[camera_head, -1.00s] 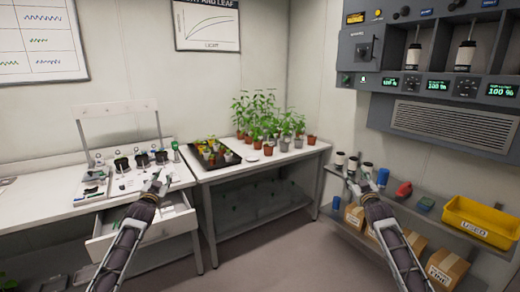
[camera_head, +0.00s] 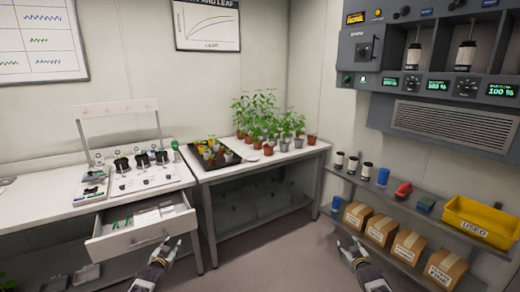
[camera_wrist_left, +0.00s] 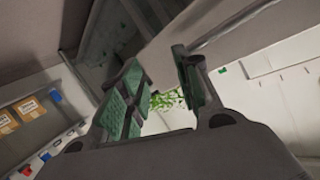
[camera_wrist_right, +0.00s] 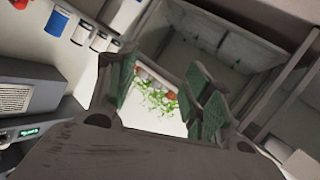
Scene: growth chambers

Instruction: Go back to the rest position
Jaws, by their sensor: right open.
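My left gripper (camera_head: 172,246) is low in the head view, in front of the open drawer's right side. In the left wrist view its green-padded fingers (camera_wrist_left: 165,85) stand apart with nothing between them but distant plants. My right gripper (camera_head: 350,243) is low in the head view, left of the shelf with cardboard boxes. In the right wrist view its fingers (camera_wrist_right: 160,80) are apart and empty, with plants visible far beyond the gap.
An open drawer (camera_head: 144,236) juts out below the left bench. Potted plants (camera_head: 268,122) and a black tray (camera_head: 232,161) stand on the middle bench. A yellow bin (camera_head: 480,219) and cardboard boxes (camera_head: 407,246) sit on the right shelves. Floor between the arms is clear.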

